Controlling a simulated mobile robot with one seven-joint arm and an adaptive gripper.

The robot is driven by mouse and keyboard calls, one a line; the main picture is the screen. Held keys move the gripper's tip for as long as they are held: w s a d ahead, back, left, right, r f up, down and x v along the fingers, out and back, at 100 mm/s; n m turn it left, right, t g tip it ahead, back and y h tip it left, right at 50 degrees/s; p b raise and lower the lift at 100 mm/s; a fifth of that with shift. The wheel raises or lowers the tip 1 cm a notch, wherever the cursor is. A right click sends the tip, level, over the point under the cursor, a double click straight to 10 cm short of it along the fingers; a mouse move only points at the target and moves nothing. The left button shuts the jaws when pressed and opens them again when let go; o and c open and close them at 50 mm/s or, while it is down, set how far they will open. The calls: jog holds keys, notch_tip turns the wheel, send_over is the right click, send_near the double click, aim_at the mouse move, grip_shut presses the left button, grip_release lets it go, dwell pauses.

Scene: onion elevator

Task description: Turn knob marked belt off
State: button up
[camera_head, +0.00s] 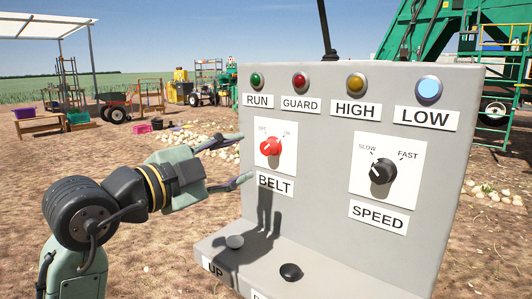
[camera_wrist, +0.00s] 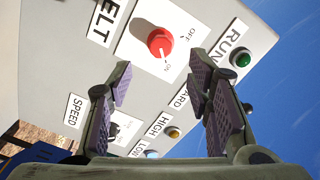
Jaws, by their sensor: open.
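The red BELT knob (camera_head: 271,147) sits on a white plate on the grey control panel, between OFF at upper left and ON at upper right. In the wrist view the knob (camera_wrist: 160,42) shows a white pointer line aimed towards ON. My gripper (camera_head: 246,156) is left of the knob with its fingers spread, apart from it and empty. In the wrist view the open fingers (camera_wrist: 159,62) point towards the knob, which shows beyond and between their tips. The BELT label (camera_head: 275,183) is below the knob.
The black SPEED knob (camera_head: 383,171) is to the right. RUN (camera_head: 256,80), GUARD, HIGH and LOW (camera_head: 428,89) lamps line the top. Open ground is left of the panel.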

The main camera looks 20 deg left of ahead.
aim_at(265, 149)
jog(key=p+x, duration=0.1)
jog(key=x, duration=0.7)
jog(key=shift+w+d, duration=0.1)
jog(key=shift+w, duration=0.2)
jog(key=shift+c, duration=0.5)
grip_shut()
